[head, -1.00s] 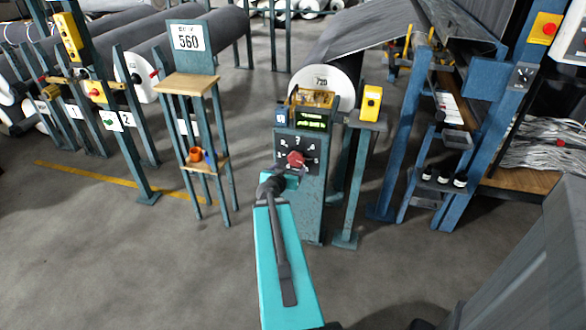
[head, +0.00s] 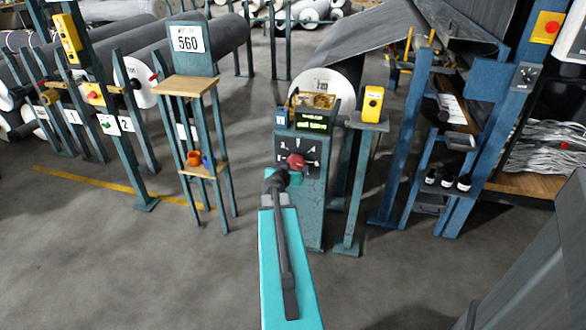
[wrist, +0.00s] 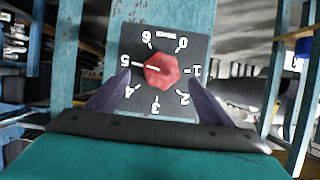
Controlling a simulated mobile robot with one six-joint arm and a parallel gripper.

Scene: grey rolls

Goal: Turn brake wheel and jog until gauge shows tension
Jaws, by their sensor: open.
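The brake wheel appears as a red knob (head: 296,160) on a dark numbered dial plate on the front of a teal post. In the wrist view the red knob (wrist: 163,71) has its white mark pointing left, at about the 5. My gripper (wrist: 162,88) is open, with one dark finger on each side of the knob's lower part; I cannot tell if they touch it. In the head view my gripper (head: 284,176) is just below the knob, partly hidden by my arm. A small green-lit display (head: 311,121) sits above the dial; its text is too small to read.
A yellow jog box (head: 372,102) stands on a post to the right. A big grey roll (head: 335,82) is behind the dial post. A wooden-topped stand (head: 186,84) is at left, a blue frame (head: 402,150) at right. Grey floor (head: 130,270) is open in front.

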